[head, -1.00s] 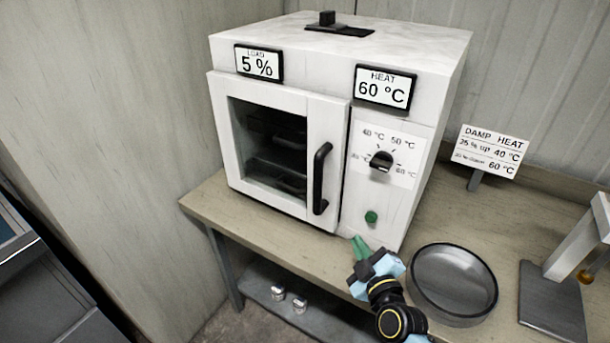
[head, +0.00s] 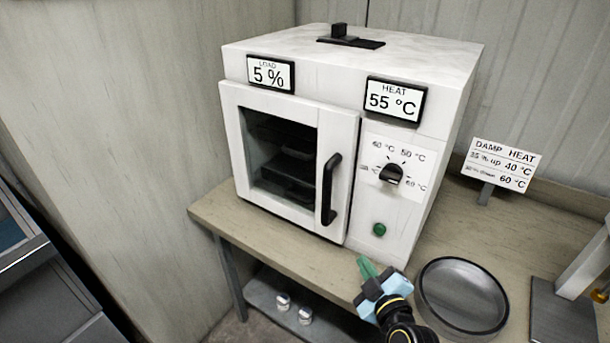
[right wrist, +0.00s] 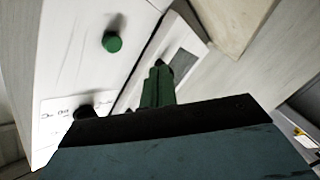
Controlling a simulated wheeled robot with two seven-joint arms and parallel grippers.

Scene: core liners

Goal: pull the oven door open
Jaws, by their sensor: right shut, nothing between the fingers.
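The white oven has a door (head: 230,150) with a dark window and a black vertical bar handle (head: 331,190) on its right side. The door appears shut against the body. My right gripper (head: 366,268), with green fingers, is below the green button, low in front of the oven and right of the handle. It is shut and empty, apart from the handle. My left gripper is not in view.
The heat display (head: 394,100) reads 55 °C and the load display (head: 270,74) 5 %. The dial (head: 391,174) and green button (head: 379,229) are right of the door. A round pan (head: 463,297) stands right of my gripper. Bench (head: 285,255) left of it is clear.

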